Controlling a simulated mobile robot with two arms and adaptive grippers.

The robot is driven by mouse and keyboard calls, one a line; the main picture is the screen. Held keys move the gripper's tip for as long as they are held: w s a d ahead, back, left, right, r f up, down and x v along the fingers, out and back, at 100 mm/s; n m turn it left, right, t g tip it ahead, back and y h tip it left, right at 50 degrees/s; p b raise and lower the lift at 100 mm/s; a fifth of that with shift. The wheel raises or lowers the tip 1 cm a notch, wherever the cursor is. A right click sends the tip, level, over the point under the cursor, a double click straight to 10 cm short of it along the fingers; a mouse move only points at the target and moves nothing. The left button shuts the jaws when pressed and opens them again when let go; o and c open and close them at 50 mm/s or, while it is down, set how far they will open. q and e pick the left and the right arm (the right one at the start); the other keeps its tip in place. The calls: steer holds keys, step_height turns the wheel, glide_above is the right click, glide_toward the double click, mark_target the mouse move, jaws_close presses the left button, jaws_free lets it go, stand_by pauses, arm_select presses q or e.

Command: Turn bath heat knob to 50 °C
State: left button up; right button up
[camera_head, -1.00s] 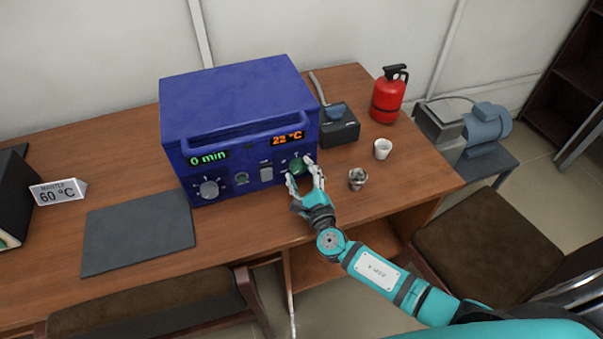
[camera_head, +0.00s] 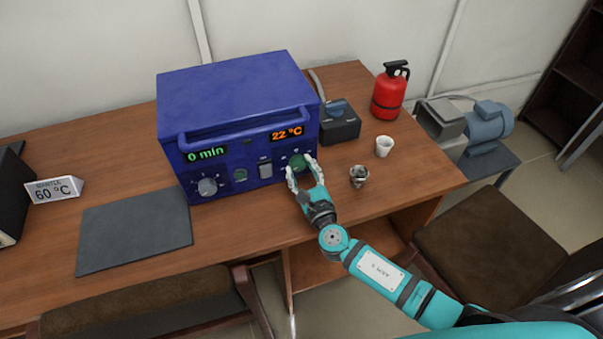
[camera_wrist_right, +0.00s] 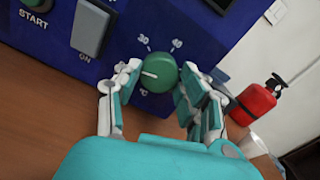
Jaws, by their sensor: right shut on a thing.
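A blue box-shaped device (camera_head: 235,95) stands on the desk. Its orange display reads 22 °C and its green display reads 0 min. The green heat knob (camera_head: 298,162) is at the right end of its front panel. In the right wrist view the knob (camera_wrist_right: 158,73) has a white pointer line pointing left, with marks 30 and 40 above it and °C below. My right gripper (camera_head: 302,175) is shut on the knob, a finger on each side; the fingers also show in the wrist view (camera_wrist_right: 160,92). My left gripper is not in view.
A metal cup (camera_head: 359,177), a white cup (camera_head: 384,147) and a red extinguisher (camera_head: 390,92) stand to the right. A dark mat (camera_head: 135,232) lies at left.

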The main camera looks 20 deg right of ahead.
steer(key=m+b, duration=0.2)
steer(key=m, duration=0.2)
steer(key=shift+f+m, duration=0.15)
steer(key=shift+m, duration=0.15)
steer(key=m+b, duration=0.2)
steer(key=m, duration=0.2)
steer(key=shift+m, duration=0.4)
steer(key=m+b, duration=0.2)
steer(key=m, duration=0.2)
steer(key=shift+d, duration=0.1)
steer(key=m, duration=0.4)
steer(key=shift+b, duration=0.35)
steer(key=m, duration=0.3)
steer(key=shift+m, duration=0.3)
steer(key=m, duration=0.3)
steer(key=shift+m, duration=0.4)
steer(key=m+p, duration=0.1)
steer(key=m, duration=0.2)
steer(key=shift+m+p, duration=0.7)
steer(key=shift+m, duration=1.4)
